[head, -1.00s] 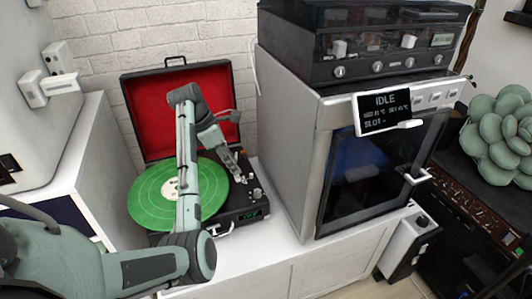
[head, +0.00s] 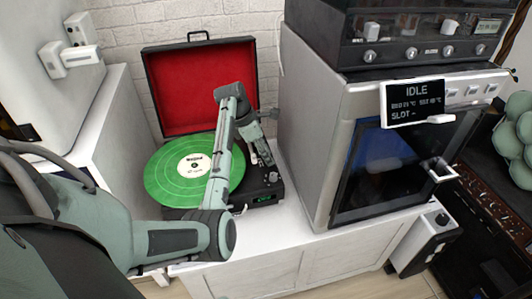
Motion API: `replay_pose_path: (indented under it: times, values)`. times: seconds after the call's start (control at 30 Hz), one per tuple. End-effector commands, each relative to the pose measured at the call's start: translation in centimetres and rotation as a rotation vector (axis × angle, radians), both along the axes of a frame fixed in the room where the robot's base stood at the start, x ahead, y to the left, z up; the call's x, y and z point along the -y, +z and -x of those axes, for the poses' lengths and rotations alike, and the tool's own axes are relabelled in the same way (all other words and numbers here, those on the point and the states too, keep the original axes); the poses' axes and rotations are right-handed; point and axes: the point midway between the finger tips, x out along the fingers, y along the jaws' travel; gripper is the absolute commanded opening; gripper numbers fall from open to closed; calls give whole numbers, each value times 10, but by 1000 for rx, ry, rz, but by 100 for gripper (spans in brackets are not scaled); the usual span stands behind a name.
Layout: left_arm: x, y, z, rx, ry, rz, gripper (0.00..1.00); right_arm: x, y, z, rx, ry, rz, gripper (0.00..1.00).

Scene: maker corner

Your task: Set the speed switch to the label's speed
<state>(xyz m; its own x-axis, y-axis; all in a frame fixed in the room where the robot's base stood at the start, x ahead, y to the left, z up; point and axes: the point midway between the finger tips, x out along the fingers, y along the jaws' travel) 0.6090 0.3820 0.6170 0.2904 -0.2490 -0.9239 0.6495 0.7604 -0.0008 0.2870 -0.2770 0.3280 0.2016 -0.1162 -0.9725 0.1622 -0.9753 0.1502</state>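The record player (head: 261,190) is a black suitcase type with its red-lined lid (head: 203,90) open. A green record (head: 165,187) with a white centre label (head: 194,167) lies on it; the print is too small to read. My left gripper (head: 265,158) points down over the right part of the deck, near the tonearm area. Its fingers are too small to judge. My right gripper is not in view.
A grey machine (head: 313,140) with a glass door and an IDLE screen (head: 413,103) stands close right of the player. A black unit (head: 400,45) with knobs rests on top. A white cabinet (head: 112,125) stands at left. The white counter (head: 255,235) is clear in front.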

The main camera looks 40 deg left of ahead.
Motion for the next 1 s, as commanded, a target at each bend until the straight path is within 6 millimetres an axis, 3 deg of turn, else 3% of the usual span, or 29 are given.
replay_pose_path:
  times: [0.13, 0.4, 1.0]
  values:
    - [0, 0, 0, 0, 0, 0, 31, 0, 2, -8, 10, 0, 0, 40]
    - [0, 0, 0, 0, 0, 0, 0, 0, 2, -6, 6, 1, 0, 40]
    - [1, 0, 0, -1, 0, 1, 0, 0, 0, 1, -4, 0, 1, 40]
